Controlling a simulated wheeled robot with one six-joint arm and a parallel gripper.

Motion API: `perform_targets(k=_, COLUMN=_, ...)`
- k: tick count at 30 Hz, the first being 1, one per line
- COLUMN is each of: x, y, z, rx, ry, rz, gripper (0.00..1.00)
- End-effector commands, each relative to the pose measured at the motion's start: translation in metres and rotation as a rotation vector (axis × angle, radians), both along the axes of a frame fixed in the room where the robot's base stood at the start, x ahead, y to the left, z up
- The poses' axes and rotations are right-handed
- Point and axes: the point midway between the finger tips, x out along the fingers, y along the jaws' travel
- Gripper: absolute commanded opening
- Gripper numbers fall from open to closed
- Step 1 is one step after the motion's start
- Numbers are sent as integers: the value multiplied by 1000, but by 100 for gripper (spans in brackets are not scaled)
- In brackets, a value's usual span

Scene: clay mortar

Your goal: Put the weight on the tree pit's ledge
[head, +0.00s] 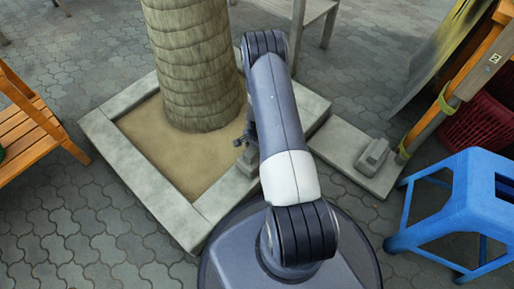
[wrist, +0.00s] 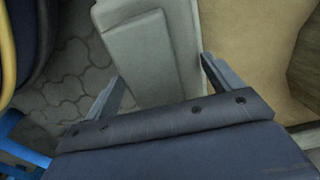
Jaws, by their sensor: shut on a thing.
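In the head view the held weight (head: 247,163) shows beside my arm, at the right part of the tree pit's ledge (head: 150,192). The ledge is a pale concrete frame around sand and a thick trunk. The weight is over the ledge; I cannot tell whether it touches it. My gripper (head: 246,142) is partly hidden by my arm.
A similar grey block (head: 373,156) sits on a concrete slab (head: 340,146) at the right. A blue stool (head: 462,205) stands at the right, a wooden bench (head: 30,130) at the left. A red basket (head: 480,120) is at the far right. Paving is clear at the lower left.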

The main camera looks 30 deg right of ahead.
Motion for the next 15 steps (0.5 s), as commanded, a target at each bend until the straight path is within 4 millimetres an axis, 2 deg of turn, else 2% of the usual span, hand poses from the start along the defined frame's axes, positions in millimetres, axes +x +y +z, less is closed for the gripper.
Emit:
perform_targets(k=9, x=3, y=-1, z=0, rx=-2, ry=-6, rz=0, gripper=15)
perform_targets(k=10, x=0, y=0, z=-2, rx=0, ry=-1, rz=0, gripper=88)
perform_targets(k=15, x=0, y=0, z=-1, rx=0, ry=0, rz=0, gripper=100)
